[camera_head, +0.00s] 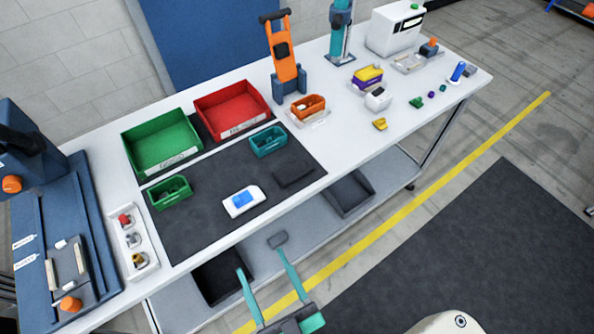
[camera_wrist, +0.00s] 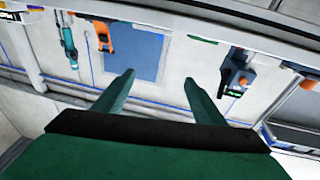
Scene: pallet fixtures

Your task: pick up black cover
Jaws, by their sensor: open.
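A flat dark piece, which looks like the black cover (camera_head: 293,174), lies on the black mat (camera_head: 200,215) near its right end. It stands out little from the mat. A white device with a blue screen (camera_head: 243,201) lies to its left. My gripper (camera_head: 261,254) is open and empty, in front of the table's front edge and apart from the cover. Its two green fingers also show spread in the wrist view (camera_wrist: 158,82). I cannot make out the cover in the wrist view.
Green (camera_head: 160,145) and red (camera_head: 232,108) bins stand at the mat's back edge. Small teal (camera_head: 268,141) and green (camera_head: 170,192) bins stand on the mat. An orange tool stand (camera_head: 286,60) is behind. A lower shelf (camera_head: 275,238) holds black trays.

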